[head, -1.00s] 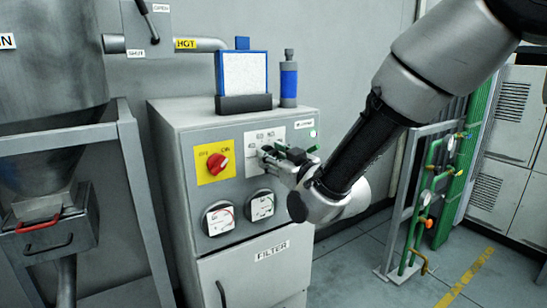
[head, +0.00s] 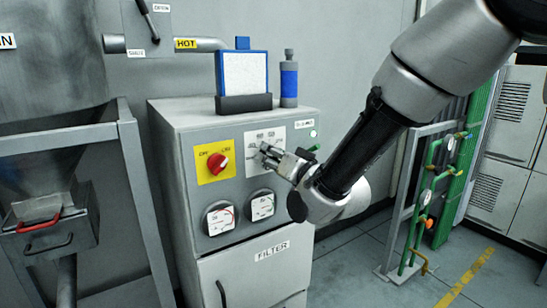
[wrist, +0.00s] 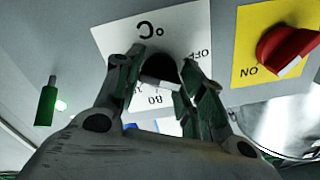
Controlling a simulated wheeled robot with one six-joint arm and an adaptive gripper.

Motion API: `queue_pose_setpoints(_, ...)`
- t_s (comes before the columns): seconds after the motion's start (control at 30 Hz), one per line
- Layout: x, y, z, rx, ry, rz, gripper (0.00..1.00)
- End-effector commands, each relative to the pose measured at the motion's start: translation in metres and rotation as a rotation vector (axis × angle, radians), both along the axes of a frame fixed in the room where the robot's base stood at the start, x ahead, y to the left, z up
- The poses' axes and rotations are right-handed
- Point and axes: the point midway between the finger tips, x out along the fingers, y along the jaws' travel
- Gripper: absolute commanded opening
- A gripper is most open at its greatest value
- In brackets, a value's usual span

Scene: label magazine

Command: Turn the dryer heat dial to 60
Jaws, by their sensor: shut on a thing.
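The dryer cabinet (head: 178,165) stands in the middle of the head view. Its heat dial plate (head: 278,134) is white with small numbers, to the right of the yellow switch plate. In the wrist view the plate (wrist: 192,28) appears upside down, with "°C", "OFF" and "80" legible. The dark round heat dial (wrist: 160,68) sits between my fingers. My gripper (head: 268,153) is at the dial, and in the wrist view its fingers (wrist: 158,85) are shut on it. The fingers and the viewing angle hide the dial's pointer, so its setting cannot be read.
The red rotary switch (head: 217,163) is close by on its yellow plate. Two gauges (head: 220,219) sit below. A blue-framed box (head: 242,75) and a blue cylinder (head: 289,80) stand on top. A green lever (wrist: 47,103) sticks out beside the dial plate.

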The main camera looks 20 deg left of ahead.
Motion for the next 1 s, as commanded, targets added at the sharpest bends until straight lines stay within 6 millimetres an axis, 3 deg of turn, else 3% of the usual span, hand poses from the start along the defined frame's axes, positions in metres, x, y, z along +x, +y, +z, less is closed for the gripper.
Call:
queue_pose_setpoints(0.6,0.0,-0.0003,0.0001,0.346,0.406,-0.001,0.15)
queue_pose_setpoints(1.0,0.0001,-0.0005,0.0,0.45,0.528,-0.002,0.15)
